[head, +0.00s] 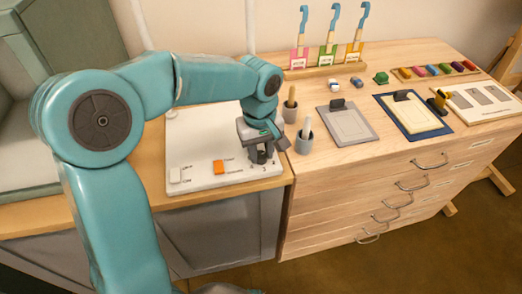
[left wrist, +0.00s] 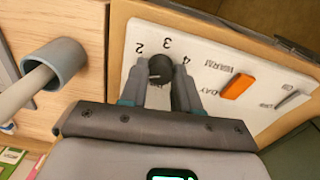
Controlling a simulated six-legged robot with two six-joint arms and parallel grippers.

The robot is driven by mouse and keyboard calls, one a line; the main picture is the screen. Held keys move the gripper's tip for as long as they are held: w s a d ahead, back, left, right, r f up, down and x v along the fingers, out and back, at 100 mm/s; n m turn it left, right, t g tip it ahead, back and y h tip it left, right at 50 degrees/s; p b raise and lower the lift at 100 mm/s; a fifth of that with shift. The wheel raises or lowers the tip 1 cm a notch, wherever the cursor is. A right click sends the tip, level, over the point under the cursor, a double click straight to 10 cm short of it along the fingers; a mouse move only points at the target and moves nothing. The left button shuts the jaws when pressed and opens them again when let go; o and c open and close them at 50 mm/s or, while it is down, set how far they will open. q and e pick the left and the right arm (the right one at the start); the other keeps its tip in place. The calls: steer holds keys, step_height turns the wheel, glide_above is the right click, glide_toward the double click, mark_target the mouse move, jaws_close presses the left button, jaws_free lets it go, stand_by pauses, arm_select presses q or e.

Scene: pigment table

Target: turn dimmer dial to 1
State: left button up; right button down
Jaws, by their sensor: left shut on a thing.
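The dimmer dial (left wrist: 161,68) is a dark round knob on a white panel (head: 198,130). The panel also shows in the left wrist view (left wrist: 205,50). The printed numbers 2, 3 and 4 are visible around the dial; a 1 is not readable, and I cannot tell where the dial points. My left gripper (head: 262,154) reaches down to the panel's right end. In the left wrist view my left gripper's fingers (left wrist: 160,82) are shut on the dial, one on each side. In the head view the gripper mostly hides the dial. My right gripper is not in view.
An orange switch (head: 219,167) and a white switch (head: 175,176) sit left of the dial. Grey cups (head: 304,142) with handles in them stand close on the right. Farther right are a grey clipboard (head: 347,124) and a blue-edged board (head: 413,113).

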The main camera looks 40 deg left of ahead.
mark_target(259, 156)
arm_select(q)
steer(key=shift+s+d+f+n, duration=0.1)
steer(key=shift+s+f+n, duration=0.05)
steer(key=shift+n, duration=0.35)
steer(key=o, duration=1.1)
steer(key=shift+c, duration=0.2)
steer(key=shift+r, duration=0.2)
step_height(259, 156, up, 16)
steer(key=p, duration=0.2)
steer(key=shift+s, duration=0.15)
